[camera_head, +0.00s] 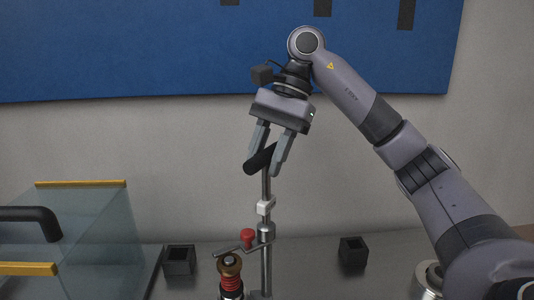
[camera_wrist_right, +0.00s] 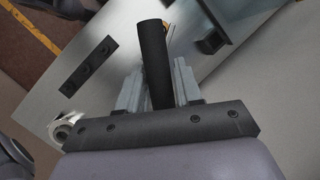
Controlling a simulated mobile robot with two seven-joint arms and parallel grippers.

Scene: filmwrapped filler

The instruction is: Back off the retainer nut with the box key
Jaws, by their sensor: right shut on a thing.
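My right gripper (camera_head: 268,150) is shut on a black cylindrical bar, which I take to be the handle of the box key (camera_head: 259,161). The bar is tilted and held well above the bench. In the right wrist view the same box key (camera_wrist_right: 153,62) sticks out between the fingers (camera_wrist_right: 158,85). A brass-coloured nut (camera_head: 230,262), likely the retainer nut, tops a red ringed part low in the head view. It is apart from my gripper and below it. My left gripper is not in view.
A thin metal post (camera_head: 266,188) rises under the gripper, with a white clamp (camera_head: 265,207) and a red knob (camera_head: 248,236). Dark open boxes (camera_head: 179,260) (camera_head: 353,250) stand on both sides. A glass case (camera_head: 80,230) with yellow edges stands left. A blue board (camera_head: 150,45) hangs behind.

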